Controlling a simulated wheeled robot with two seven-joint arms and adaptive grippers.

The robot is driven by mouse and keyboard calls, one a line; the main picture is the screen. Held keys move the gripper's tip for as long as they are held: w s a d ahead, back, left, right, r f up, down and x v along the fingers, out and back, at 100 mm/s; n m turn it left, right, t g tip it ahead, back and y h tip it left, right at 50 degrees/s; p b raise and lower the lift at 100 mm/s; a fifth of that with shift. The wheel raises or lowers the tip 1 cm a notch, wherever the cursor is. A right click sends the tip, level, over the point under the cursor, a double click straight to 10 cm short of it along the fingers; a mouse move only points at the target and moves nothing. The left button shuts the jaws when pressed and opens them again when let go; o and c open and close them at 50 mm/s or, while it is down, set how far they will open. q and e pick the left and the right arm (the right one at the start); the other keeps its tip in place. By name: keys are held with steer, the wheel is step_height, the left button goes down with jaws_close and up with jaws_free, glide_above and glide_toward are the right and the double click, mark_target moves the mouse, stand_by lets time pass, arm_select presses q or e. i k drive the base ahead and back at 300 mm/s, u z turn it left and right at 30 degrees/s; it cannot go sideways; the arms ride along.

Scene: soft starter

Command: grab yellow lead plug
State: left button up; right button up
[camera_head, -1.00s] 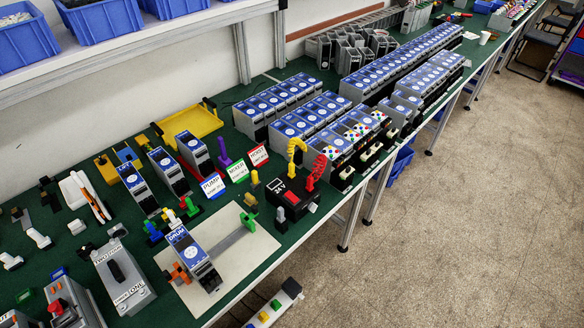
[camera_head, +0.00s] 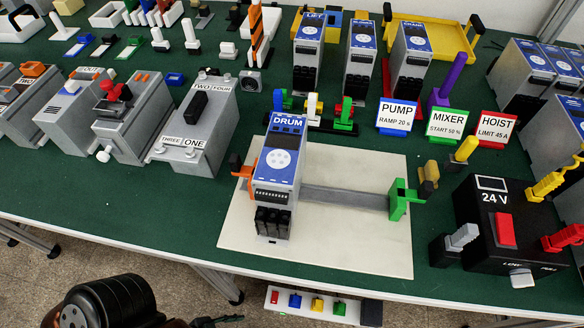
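A yellow coiled lead (camera_head: 556,178) runs off the right edge of the view. Its near end, a yellow plug (camera_head: 540,189), sits at the top right edge of the black 24 V box (camera_head: 483,222); how deep it is seated I cannot tell. A red lead (camera_head: 563,238) lies below it, on the right side of the box. Part of my own arm shows at the bottom left, far from the lead. Neither gripper's fingers can be made out in view.
The DRUM unit (camera_head: 277,175) stands on a rail over a cream board (camera_head: 340,245), with a green end piece (camera_head: 400,200). A yellow-topped peg (camera_head: 466,149) stands behind the 24 V box. PUMP (camera_head: 397,117), MIXER (camera_head: 446,124) and HOIST (camera_head: 494,127) signs stand behind. Grey boxes crowd the left.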

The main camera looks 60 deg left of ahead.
mark_target(551, 181)
steer(key=z, duration=1.65)
steer(key=i, duration=1.6)
steer(key=u, duration=3.15)
